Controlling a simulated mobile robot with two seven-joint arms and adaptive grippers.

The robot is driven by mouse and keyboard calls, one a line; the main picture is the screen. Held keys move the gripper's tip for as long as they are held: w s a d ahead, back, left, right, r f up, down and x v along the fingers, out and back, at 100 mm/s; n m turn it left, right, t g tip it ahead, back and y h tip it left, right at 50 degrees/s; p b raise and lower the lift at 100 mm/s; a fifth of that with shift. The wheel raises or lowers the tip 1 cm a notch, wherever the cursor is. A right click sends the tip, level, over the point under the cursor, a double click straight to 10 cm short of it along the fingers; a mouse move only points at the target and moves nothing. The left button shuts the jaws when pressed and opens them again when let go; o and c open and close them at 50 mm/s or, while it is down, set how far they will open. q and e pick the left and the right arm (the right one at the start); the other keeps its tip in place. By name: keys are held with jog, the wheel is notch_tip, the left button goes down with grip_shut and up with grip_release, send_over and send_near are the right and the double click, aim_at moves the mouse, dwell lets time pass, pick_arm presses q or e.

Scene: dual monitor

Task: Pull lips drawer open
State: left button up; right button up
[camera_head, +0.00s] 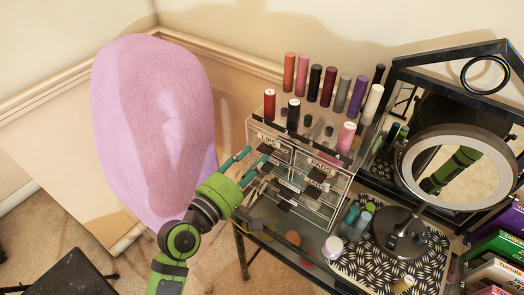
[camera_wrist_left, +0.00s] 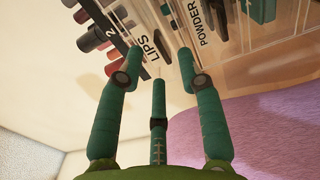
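The clear acrylic makeup organizer (camera_head: 340,183) stands on the table, with black-handled drawers and printed labels. In the left wrist view, the LIPS label (camera_wrist_left: 151,47) shows on a clear drawer front, with a dark handle (camera_wrist_left: 162,65) beside it. The lips drawer looks shut, though my gripper partly covers it. My left gripper (camera_head: 246,164) is at the organizer's left side in the head view. In the left wrist view its teal fingers (camera_wrist_left: 159,58) are spread on both sides of the dark handle, holding nothing; contact cannot be told. My right gripper is not in view.
Lipsticks and polish bottles (camera_head: 315,85) stand on top of the organizer. A POWDER drawer (camera_wrist_left: 206,35) adjoins the lips drawer. A round lighted mirror (camera_head: 458,180) and small bottles (camera_head: 362,220) stand to the right. A large pink chair (camera_head: 150,130) is left of my arm.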

aim_at(269, 145)
pick_arm(q)
jog(key=x, duration=0.3)
jog(key=shift+w+d, duration=0.1)
jog(key=shift+w, duration=0.05)
jog(key=shift+c, duration=0.8)
grip_shut()
